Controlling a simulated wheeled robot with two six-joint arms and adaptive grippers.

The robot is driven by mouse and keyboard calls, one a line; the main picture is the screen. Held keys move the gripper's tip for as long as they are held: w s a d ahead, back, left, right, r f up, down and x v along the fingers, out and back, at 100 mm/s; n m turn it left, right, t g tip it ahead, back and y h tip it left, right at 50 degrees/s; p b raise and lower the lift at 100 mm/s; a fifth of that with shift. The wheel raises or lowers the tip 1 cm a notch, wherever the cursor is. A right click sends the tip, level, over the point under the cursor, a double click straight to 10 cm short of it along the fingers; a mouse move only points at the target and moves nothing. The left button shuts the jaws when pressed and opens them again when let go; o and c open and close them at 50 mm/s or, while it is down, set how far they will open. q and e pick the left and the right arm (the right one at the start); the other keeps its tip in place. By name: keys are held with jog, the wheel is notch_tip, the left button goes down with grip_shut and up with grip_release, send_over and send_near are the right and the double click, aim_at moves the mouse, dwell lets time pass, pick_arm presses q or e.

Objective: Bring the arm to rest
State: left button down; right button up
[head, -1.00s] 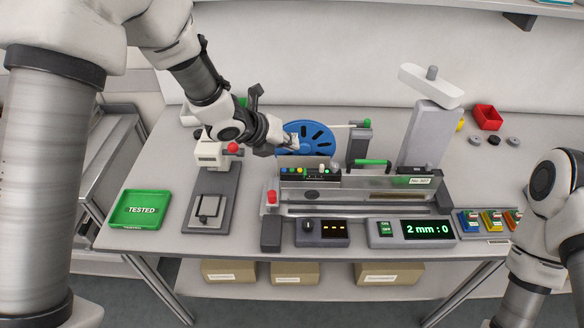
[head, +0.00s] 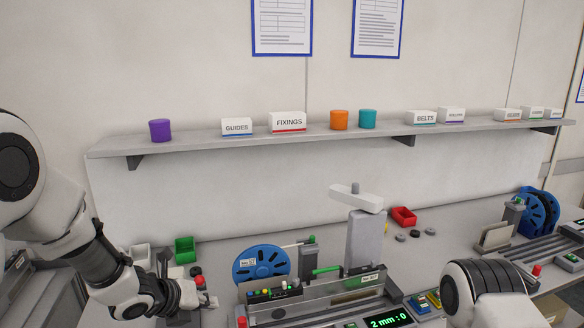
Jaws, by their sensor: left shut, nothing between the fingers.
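My left arm comes in from the left. Its dark left gripper (head: 190,296) is shut and empty at the lower left, in front of or beside the white device with a red knob (head: 199,281); I cannot tell whether they touch. The blue reel (head: 261,263) stands to the right, apart from the gripper. My right arm (head: 490,290) shows at the lower right as a dark joint and a white link; its gripper is out of view.
The feeder trolley (head: 320,293) with a display stands at the lower middle. A grey post with a white top (head: 365,240) rises behind it. Green (head: 185,249) and red (head: 403,216) bins sit at the back.

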pick_arm(q)
jog(key=s+f+n+g+b, duration=0.1)
jog(key=s+f+n+g, duration=0.1)
jog(key=s+f, duration=0.7)
jog(key=s+f+n+g+b, duration=0.2)
jog(key=s+f, duration=0.2)
jog(key=f, duration=1)
jog(key=s+a+f+n+g+y, duration=0.1)
jog(key=s+f+n+g+y, duration=0.15)
jog(key=s+f+n, duration=0.75)
jog(key=s+a+n+y, duration=0.1)
jog(key=s+n, duration=0.4)
jog(key=n, duration=0.5)
jog(key=s+a+n+g+y+b, duration=0.1)
jog(key=s+a+n, duration=0.3)
jog(key=n, duration=0.5)
jog(key=shift+s+a+r+n, duration=0.3)
jog(key=shift+s+n, duration=0.1)
jog(key=shift+s, duration=0.7)
pick_arm(e)
jog(key=f, duration=0.4)
jog(key=shift+w+d+f, duration=0.1)
jog(key=shift+w+f, duration=0.15)
jog(key=shift+f, duration=0.05)
jog(key=shift+s, duration=0.1)
